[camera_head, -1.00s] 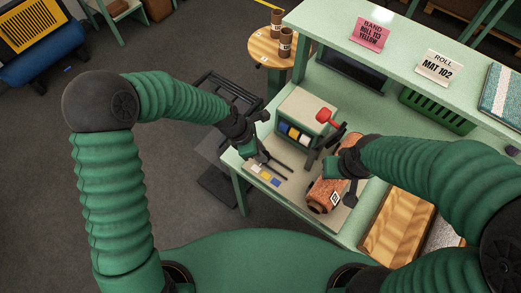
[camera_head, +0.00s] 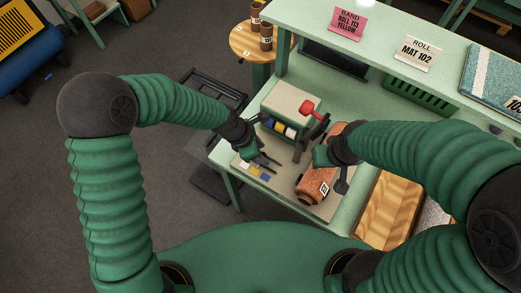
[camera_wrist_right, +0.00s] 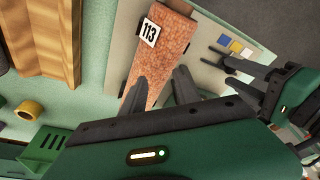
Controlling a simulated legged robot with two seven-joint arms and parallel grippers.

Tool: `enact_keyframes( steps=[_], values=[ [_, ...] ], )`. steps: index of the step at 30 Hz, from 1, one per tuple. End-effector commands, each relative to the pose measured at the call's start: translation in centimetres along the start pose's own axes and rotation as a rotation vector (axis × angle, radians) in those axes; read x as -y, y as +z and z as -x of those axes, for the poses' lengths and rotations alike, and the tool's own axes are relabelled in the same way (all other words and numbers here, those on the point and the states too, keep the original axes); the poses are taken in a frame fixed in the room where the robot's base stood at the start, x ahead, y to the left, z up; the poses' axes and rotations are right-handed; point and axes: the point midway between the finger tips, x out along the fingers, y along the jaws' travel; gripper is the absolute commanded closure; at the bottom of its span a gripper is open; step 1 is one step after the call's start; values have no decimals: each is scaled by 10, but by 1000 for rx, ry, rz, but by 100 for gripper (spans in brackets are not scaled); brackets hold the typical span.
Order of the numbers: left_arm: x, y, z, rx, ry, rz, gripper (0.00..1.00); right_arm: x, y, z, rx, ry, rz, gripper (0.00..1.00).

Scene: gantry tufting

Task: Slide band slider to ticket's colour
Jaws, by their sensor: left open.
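The pink ticket (camera_head: 346,22) on the upper shelf reads BAND ROLL 113 YELLOW. The pale board on the bench carries blue, yellow and white colour patches (camera_head: 252,170); the yellow patch (camera_wrist_right: 236,46) shows clearly in the right wrist view. My left gripper (camera_head: 267,161) is open right beside the patches, its dark fingers hiding part of the band slider area, so I cannot make out the slider. The reddish roll (camera_head: 313,183) labelled 113 lies on the board. My right gripper (camera_head: 330,160) is at the roll, fingers apart over it; whether they grip it is unclear.
A green box (camera_head: 290,105) with coloured blocks and a red-knobbed lever (camera_head: 309,108) stands behind the board. A MAT 102 card (camera_head: 418,53) is on the shelf. A wooden slab (camera_head: 395,210) lies right of the roll. A round stool (camera_head: 250,42) holds brown rolls.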

Motion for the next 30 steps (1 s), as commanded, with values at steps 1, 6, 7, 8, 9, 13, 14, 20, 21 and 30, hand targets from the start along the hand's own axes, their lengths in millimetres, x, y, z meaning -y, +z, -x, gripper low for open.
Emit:
enact_keyframes(
  steps=[1,6,7,8,9,13,14,20,21,30],
  values=[
    [0,0,0,0,0,0,54,0,0,0,0,0,0,64],
    [-1,0,11,-1,2,0,54,0,0,-1,0,0,0,64],
    [-1,0,16,-2,2,0,54,0,0,-1,0,0,0,64],
    [-1,0,23,-2,3,-1,54,0,0,-1,0,0,0,64],
    [-1,0,32,-1,4,0,54,0,0,-2,0,0,0,64],
    [-3,0,71,-2,6,0,54,0,1,-2,0,0,0,64],
    [-3,1,80,-3,6,-1,54,0,1,-3,0,0,0,64],
    [-3,2,135,-3,4,-1,54,0,1,-3,0,0,0,64],
    [-3,2,143,-2,3,0,54,0,1,-3,0,0,0,64],
    [-3,3,166,-3,-4,1,54,0,1,-3,0,0,0,64]
  ],
)
